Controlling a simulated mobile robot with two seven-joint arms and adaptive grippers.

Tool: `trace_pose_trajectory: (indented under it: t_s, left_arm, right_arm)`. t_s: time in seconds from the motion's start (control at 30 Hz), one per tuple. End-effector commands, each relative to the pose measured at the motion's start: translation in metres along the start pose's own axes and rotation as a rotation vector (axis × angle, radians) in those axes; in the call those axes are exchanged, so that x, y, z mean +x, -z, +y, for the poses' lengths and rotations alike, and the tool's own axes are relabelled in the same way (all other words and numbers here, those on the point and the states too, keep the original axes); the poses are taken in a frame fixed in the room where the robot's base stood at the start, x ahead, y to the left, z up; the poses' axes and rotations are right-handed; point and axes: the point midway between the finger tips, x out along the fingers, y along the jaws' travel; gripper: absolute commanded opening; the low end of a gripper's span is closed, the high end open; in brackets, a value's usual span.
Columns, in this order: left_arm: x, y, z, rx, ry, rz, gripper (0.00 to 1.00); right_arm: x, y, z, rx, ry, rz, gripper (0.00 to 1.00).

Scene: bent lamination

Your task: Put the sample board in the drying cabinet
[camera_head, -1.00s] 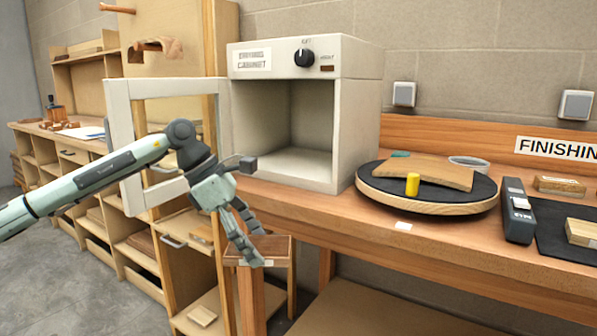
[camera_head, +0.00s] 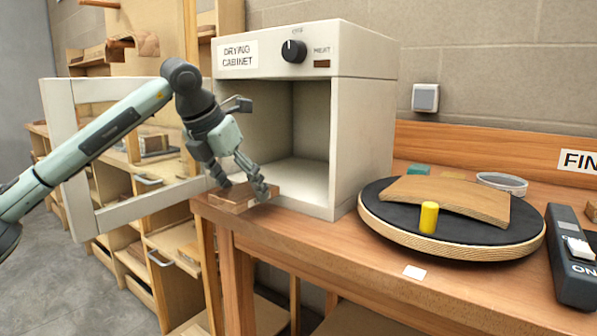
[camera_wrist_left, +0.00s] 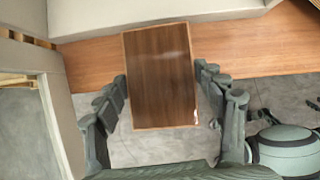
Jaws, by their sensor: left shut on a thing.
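The sample board, a small dark brown wooden rectangle (camera_head: 232,201), is held in my left gripper (camera_head: 245,188) just in front of the drying cabinet's opening, near the bench edge. In the left wrist view the board (camera_wrist_left: 160,75) lies between the two fingers (camera_wrist_left: 162,90), which close on its sides. My right gripper is not in view.
A round black-topped turntable (camera_head: 380,215) right of the cabinet carries a curved wooden piece (camera_head: 455,200) and a yellow cylinder (camera_head: 429,217). A dark remote-like device (camera_head: 572,265) lies at the far right. The bench front (camera_head: 340,250) is mostly clear.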

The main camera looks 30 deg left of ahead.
Motion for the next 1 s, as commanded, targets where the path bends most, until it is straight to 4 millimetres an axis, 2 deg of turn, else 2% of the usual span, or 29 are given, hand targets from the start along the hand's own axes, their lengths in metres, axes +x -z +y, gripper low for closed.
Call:
trace_pose_trajectory:
  t_s: [0.03, 0.2, 0.4, 0.67, 0.9, 1.0]
  left_arm:
    - [0.003, -0.014, -0.003, 0.001, 0.006, 0.0, 0.38]
    - [0.026, -0.054, -0.003, 0.001, 0.006, 0.0, 0.38]
    - [0.05, -0.091, -0.002, 0.002, 0.005, 0.002, 0.38]
    - [0.062, -0.112, -0.002, 0.002, 0.003, 0.0, 0.38]
    - [0.081, -0.144, -0.003, 0.002, 0.003, 0.001, 0.38]
    - [0.085, -0.138, -0.001, 0.003, 0.0, 0.002, 0.38]
  right_arm:
    - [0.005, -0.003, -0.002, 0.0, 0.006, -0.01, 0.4]
    - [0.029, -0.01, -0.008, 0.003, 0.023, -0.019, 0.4]
    - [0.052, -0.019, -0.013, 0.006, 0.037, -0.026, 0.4]
    - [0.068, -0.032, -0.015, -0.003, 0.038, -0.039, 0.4]
    - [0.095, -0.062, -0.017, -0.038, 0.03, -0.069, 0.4]
    - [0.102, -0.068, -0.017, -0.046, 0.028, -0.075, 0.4]
